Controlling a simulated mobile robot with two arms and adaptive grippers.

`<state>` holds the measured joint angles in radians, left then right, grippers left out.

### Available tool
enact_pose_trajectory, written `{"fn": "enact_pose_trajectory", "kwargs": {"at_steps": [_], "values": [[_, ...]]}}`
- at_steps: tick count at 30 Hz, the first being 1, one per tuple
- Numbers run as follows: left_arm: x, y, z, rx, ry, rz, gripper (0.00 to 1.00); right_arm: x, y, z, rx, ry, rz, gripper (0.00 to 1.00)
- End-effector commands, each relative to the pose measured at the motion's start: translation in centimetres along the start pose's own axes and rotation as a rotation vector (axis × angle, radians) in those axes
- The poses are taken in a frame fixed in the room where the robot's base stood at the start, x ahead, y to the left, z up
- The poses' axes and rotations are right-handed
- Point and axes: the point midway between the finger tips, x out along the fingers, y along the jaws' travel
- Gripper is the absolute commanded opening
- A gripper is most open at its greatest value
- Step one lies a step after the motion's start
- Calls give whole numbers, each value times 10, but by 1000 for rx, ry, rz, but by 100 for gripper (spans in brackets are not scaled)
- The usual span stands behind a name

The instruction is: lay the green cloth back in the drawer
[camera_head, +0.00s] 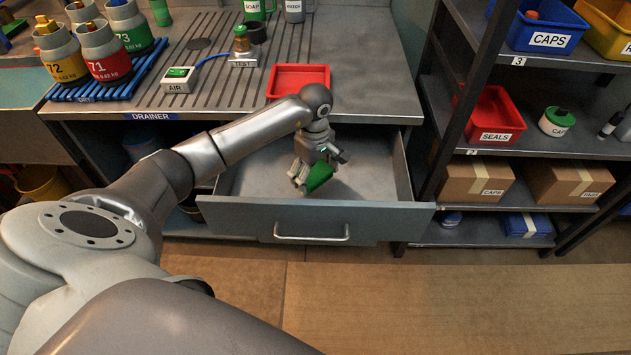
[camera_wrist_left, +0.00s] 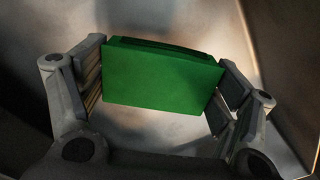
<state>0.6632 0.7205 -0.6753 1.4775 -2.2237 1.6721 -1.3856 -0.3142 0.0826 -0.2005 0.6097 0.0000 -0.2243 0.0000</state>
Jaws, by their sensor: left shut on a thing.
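The green cloth (camera_head: 319,176) is a flat folded block, held in my left gripper (camera_head: 308,178) over the open drawer (camera_head: 250,213). In the left wrist view the cloth (camera_wrist_left: 160,78) spans between the two fingers of my left gripper (camera_wrist_left: 165,88), which is shut on it. The drawer's grey bottom shows around and below the cloth. I cannot tell how far the cloth is above the drawer bottom. The drawer is pulled out under the bench, with a handle on its front. My right gripper is not in view.
The drainer bench top (camera_head: 215,95) holds a red tray (camera_head: 299,80), a TEST fitting (camera_head: 242,46), an AIR box (camera_head: 179,80) and several labelled cylinders on a blue rack (camera_head: 103,90). A dark shelf unit (camera_head: 520,70) with bins and cartons stands close to the drawer's right.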

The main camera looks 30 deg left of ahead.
Motion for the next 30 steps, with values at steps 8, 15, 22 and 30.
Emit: {"fn": "enact_pose_trajectory", "kwargs": {"at_steps": [8,15,22,30], "values": [[35,0,0,-1,-1,1,60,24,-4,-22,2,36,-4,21],[42,1,0,0,0,3,60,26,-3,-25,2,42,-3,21],[47,0,0,0,1,2,60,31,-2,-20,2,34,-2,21],[45,0,0,0,0,2,100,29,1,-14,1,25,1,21]]}}
